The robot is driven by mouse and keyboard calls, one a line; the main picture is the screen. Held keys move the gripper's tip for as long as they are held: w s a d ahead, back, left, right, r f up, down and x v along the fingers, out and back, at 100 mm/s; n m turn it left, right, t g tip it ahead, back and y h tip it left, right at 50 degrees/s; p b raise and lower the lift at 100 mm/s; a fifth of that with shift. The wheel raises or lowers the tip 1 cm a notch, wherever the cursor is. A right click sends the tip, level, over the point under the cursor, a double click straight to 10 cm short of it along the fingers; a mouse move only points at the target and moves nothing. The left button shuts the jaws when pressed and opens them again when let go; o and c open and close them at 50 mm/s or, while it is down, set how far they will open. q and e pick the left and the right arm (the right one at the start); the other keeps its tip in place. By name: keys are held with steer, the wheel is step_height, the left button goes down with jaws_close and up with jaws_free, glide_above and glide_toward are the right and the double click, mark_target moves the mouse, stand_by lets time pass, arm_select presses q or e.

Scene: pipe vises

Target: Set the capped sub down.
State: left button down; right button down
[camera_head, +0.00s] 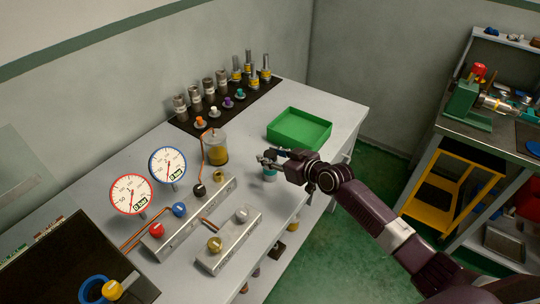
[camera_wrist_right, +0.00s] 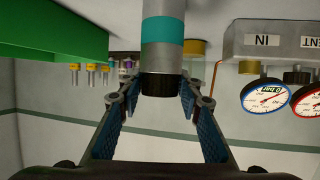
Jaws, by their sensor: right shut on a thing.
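My right gripper (camera_head: 272,157) is over the grey bench, between the clear jar and the green tray, and shut on the capped sub. The sub (camera_head: 269,175) hangs below the fingers in the head view, with a teal band showing. In the wrist view, the sub (camera_wrist_right: 163,58) is a grey metal cylinder with a teal band and a dark end, held between the blue-padded fingers (camera_wrist_right: 158,100). The fingers partly hide it in the head view. I cannot tell whether its base touches the bench. My left gripper is not in view.
A green tray (camera_head: 300,143) stands behind the gripper; it also shows in the wrist view (camera_wrist_right: 50,35). A jar (camera_head: 215,157) and a metal manifold (camera_head: 190,220) stand to the left. Several metal fittings stand on a dark mat (camera_head: 262,92). Bare bench (camera_head: 345,112) lies right of the tray.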

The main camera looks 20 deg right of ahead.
steer(key=shift+r, duration=0.1)
steer(key=c, duration=1.4)
jaws_free()
steer(key=shift+f, duration=0.2)
steer(key=shift+s+r, duration=0.1)
steer(key=shift+r, duration=0.05)
steer(key=shift+b+v, duration=0.75)
steer(key=shift+v, duration=5.2)
